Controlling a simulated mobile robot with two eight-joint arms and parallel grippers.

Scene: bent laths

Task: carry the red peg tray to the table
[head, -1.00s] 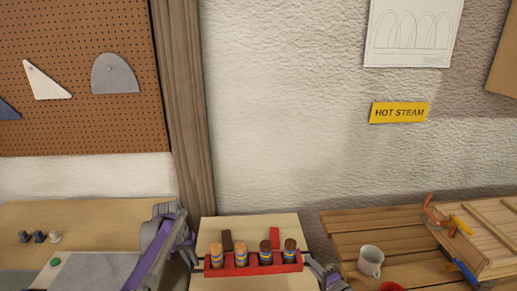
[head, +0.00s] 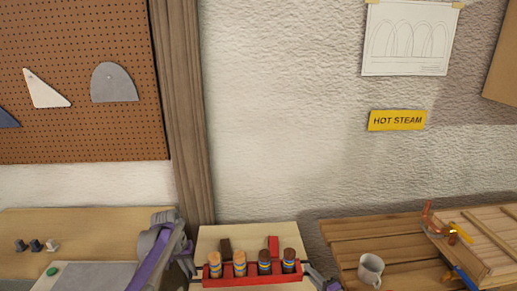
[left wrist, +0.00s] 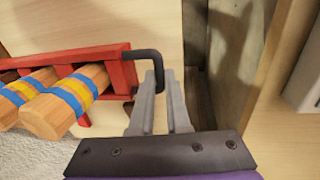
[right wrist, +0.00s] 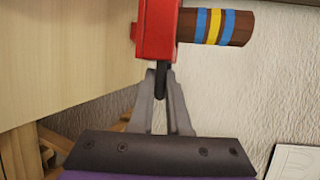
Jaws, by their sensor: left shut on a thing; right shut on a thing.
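The red peg tray (head: 252,281) is at the bottom middle of the head view, holding two light and two dark pegs with blue and yellow bands. My left gripper (head: 192,270) is at its left end. In the left wrist view, its fingers (left wrist: 158,88) are shut on the tray's black handle (left wrist: 143,54). My right gripper (head: 309,270) is at the right end. In the right wrist view, its fingers (right wrist: 161,82) are shut on the other black handle, below the tray's red end (right wrist: 157,28). A pale wooden top (head: 250,236) lies behind the tray; whether they touch is unclear.
A slatted wooden table (head: 345,234) stands at the right with a white mug (head: 370,268) and a wooden crate-like piece (head: 485,240) with clamps. A pale bench (head: 80,225) with small dark knobs is at the left. A textured wall (head: 290,120) closes the back.

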